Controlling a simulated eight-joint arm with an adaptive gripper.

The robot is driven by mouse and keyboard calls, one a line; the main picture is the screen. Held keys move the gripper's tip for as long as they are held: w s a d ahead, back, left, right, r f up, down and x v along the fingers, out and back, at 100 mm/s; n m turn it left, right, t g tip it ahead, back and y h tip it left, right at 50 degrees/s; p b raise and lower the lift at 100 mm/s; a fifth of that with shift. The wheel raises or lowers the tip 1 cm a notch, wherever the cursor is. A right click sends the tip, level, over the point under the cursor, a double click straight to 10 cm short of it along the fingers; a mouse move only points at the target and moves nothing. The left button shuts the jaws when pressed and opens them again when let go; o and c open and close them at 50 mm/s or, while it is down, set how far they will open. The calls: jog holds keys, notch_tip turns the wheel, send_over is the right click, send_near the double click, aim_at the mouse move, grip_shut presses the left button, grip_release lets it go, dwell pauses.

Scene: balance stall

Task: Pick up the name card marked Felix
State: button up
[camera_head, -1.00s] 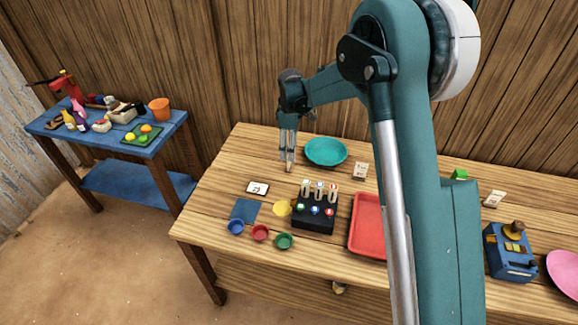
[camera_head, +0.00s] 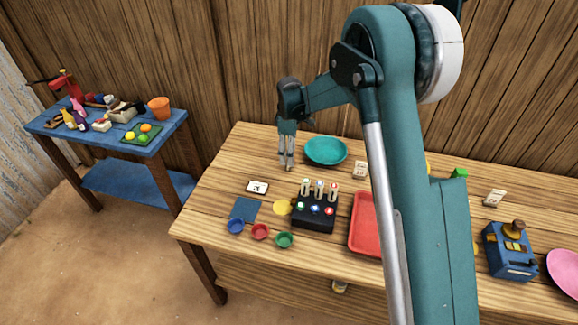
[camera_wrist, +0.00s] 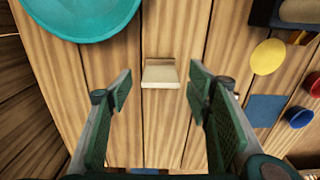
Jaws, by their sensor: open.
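A pale, wedge-like card (camera_wrist: 160,74) lies between and ahead of my fingers in the wrist view, with no writing visible on it. My gripper (camera_head: 287,167) is open and empty, pointing down at the table's left part. In the head view its fingers may hide this card. A white card with a dark mark (camera_head: 257,187) lies left of and nearer than my fingertips. Other cards stand right of the teal plate (camera_head: 360,170) and at the far right (camera_head: 495,197). I cannot read the name Felix on any card.
A teal plate (camera_head: 326,150) is just right of my gripper. A black box (camera_head: 315,212), yellow disc (camera_head: 282,207), blue square (camera_head: 246,210) and small bowls are in front. A red tray (camera_head: 365,225) is partly behind my arm.

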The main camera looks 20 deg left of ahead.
jog(key=shift+f+b, duration=0.4)
jog(key=shift+f, duration=2.2)
jog(key=shift+c, duration=0.2)
jog(key=c, duration=1)
